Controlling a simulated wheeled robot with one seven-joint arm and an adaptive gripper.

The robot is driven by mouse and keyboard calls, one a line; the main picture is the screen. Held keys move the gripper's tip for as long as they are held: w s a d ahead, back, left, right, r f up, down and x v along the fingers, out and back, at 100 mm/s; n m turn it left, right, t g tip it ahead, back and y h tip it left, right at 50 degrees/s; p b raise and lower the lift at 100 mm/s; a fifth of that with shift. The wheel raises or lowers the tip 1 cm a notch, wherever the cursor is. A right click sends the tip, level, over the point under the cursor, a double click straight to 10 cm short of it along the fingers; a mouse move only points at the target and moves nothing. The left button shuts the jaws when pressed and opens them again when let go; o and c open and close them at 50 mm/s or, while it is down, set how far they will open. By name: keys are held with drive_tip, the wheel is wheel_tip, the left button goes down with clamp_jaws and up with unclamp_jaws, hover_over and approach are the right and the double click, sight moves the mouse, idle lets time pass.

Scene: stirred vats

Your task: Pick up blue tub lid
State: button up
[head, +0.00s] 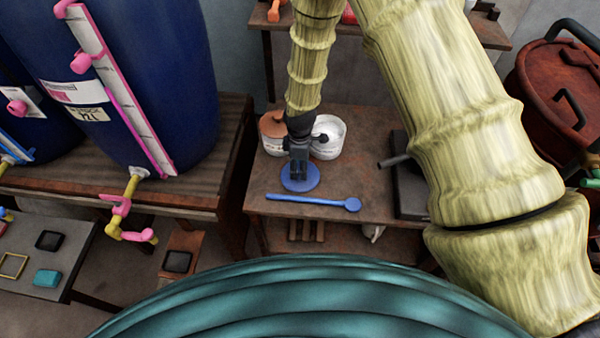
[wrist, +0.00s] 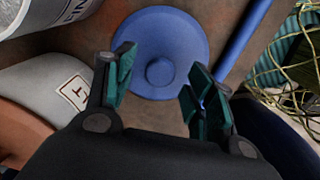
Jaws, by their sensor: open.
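The blue tub lid (head: 300,183) is a flat round disc on the brown table, in front of two tubs. I cannot tell how far above the lid the fingertips are.
A blue long-handled scoop (head: 315,201) lies just in front of the lid. A white tub (head: 330,145) and an orange-lidded tub (head: 272,142) stand behind. A dark grey block (head: 410,178) is on the right. A large blue vat (head: 170,70) stands left on another bench.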

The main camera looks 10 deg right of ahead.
drive_tip(key=shift+f, duration=1.1)
drive_tip(key=shift+c, duration=0.5)
drive_tip(key=c, duration=1)
drive_tip(key=shift+r, duration=0.2)
